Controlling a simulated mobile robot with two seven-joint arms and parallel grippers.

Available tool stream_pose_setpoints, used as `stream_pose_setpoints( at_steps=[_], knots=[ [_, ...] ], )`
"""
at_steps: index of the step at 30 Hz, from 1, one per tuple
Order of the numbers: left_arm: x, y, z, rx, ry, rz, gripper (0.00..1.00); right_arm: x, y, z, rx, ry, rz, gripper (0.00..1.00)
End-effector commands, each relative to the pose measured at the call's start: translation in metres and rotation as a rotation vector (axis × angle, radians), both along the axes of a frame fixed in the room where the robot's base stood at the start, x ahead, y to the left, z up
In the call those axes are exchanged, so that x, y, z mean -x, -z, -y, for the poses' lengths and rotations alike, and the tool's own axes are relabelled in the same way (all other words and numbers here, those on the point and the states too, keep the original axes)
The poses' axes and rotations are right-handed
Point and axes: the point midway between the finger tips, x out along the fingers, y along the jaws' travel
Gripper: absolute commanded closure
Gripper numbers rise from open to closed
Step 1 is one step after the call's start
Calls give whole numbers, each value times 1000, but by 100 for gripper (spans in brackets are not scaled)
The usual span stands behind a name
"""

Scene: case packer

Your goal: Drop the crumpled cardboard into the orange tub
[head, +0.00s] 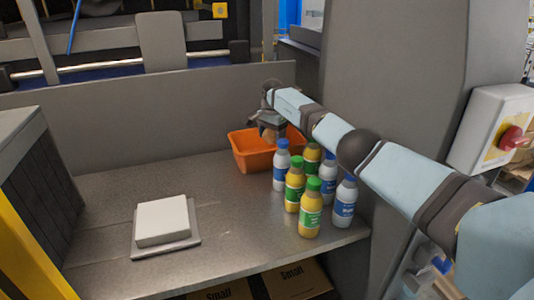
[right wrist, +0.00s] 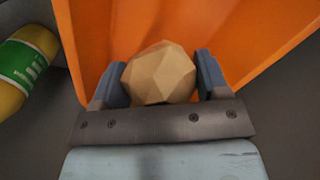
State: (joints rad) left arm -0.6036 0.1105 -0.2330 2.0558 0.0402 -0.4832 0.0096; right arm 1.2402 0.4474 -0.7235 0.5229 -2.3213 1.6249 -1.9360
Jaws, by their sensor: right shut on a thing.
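The crumpled cardboard is a tan, faceted ball. In the right wrist view the cardboard (right wrist: 160,74) sits between the two blue fingers of my right gripper (right wrist: 158,80), which is shut on it. In the head view my right gripper (head: 268,130) is over the orange tub (head: 254,158), at the back of the grey table, with the cardboard partly hidden below it. Orange walls of the tub (right wrist: 240,30) fill the area beyond the fingers in the wrist view. My left gripper is not in view.
Several bottles with green or blue caps (head: 310,215) stand just in front and right of the tub. A white block on a grey plate (head: 165,222) lies at the front left. The table between is clear. A grey pillar (head: 390,80) rises on the right.

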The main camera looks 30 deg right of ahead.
Motion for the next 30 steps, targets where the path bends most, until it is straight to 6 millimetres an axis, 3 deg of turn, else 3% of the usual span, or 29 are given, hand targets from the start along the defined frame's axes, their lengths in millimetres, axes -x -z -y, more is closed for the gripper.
stream_pose_setpoints(
  at_steps=[1, 4, 16, 30],
  knots=[
    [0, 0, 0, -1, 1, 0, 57, 0, 0, 0, 0, 0, 0, 25],
    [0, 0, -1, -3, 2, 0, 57, 0, 0, 0, 0, 0, 0, 2],
    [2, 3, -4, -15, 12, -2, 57, 0, -9, 0, -1, -1, 2, 2],
    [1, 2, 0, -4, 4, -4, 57, 0, -108, 1, 1, 1, 2, 2]
  ],
)
